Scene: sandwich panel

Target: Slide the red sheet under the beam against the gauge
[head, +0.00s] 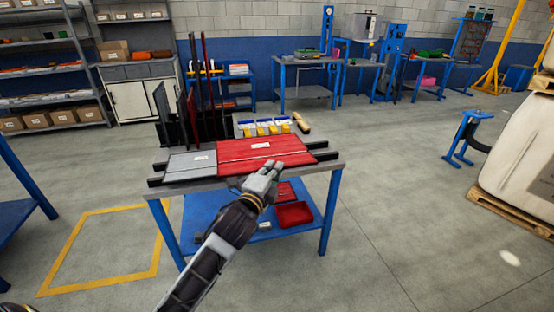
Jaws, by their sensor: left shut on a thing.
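The red sheet (240,149) lies flat on the workbench, with a small white label and a thin line running across it. My left gripper (264,176) is at the sheet's front edge, shut on it, and its hand hides part of that edge. Dark bars (322,155) stick out past the sheet at the right. I cannot make out clearly which part is the beam or the gauge. My right gripper is not in view.
A grey panel (190,165) lies left of the red sheet. A rack of upright sheets (192,118) stands behind it. Small blue and yellow bins (266,128) line the back edge. A red tray (295,214) sits on the lower shelf.

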